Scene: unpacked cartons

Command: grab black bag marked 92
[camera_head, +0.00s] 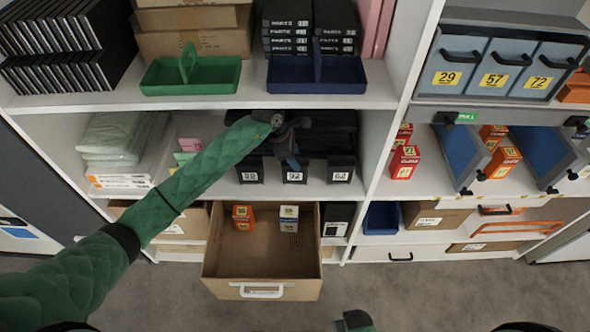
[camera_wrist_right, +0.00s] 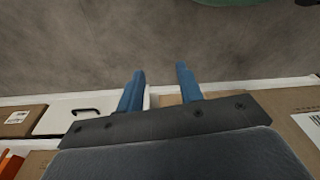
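The black bag marked 92 (camera_head: 294,178) stands on the middle shelf, between similar black bags marked 69 (camera_head: 250,178) and 62 (camera_head: 341,177). My left arm reaches across from the left, and my left gripper (camera_head: 291,160) is right at the upper front of the 92 bag, covering part of it. Whether its fingers are apart, shut or touching the bag is too small and dark to tell. My right gripper (camera_wrist_right: 160,70) shows in the right wrist view with its two blue fingers apart and nothing between them, above the grey floor.
Green (camera_head: 190,87) and blue (camera_head: 317,88) caddies stand on the shelf above.

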